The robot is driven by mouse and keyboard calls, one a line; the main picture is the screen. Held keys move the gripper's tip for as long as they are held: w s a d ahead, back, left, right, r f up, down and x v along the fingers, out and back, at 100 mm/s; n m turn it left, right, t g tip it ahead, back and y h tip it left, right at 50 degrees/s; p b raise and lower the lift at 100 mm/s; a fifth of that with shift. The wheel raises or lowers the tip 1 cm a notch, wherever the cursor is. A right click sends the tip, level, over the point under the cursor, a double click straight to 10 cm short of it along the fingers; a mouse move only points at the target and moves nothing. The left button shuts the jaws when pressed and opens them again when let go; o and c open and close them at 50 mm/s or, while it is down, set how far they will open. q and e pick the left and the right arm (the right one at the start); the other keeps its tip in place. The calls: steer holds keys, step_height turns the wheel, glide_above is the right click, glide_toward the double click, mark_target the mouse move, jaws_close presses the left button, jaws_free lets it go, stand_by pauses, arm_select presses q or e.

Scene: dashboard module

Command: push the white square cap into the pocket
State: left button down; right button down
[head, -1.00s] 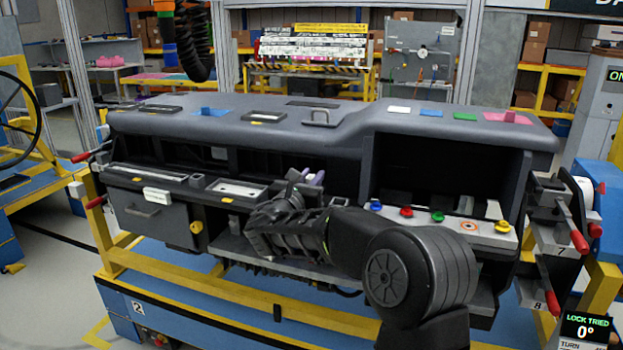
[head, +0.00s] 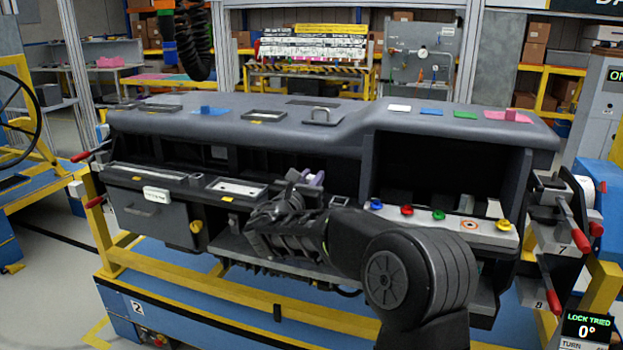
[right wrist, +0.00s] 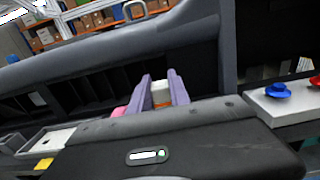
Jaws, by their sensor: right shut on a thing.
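My right gripper (head: 309,180) is in front of the middle of the dashboard module, with its purple fingertips upward. In the right wrist view the two purple fingers (right wrist: 160,92) are shut on a small white piece (right wrist: 160,94) with an orange band low on it. It looks like the white cap, but its square outline is not clear and the fingers cover its sides. I cannot tell which opening is the pocket. My left gripper is not in view.
The dashboard module (head: 340,140) lies on a yellow and blue stand. White (head: 399,108), blue (head: 432,111), green (head: 466,115) and pink (head: 508,116) pieces lie on its top. Coloured knobs (head: 407,211) line the ledge at right.

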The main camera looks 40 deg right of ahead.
steer(key=shift+f+b, duration=1.05)
steer(key=shift+f, duration=0.2)
steer(key=c, duration=1.1)
jaws_free()
steer(key=shift+r, duration=0.1)
steer(key=shift+c, duration=0.2)
steer(key=shift+a, duration=0.1)
steer(key=v, duration=0.7)
steer(key=shift+s+a+b, duration=0.2)
steer(key=shift+a+b, duration=0.1)
steer(key=shift+b, duration=0.05)
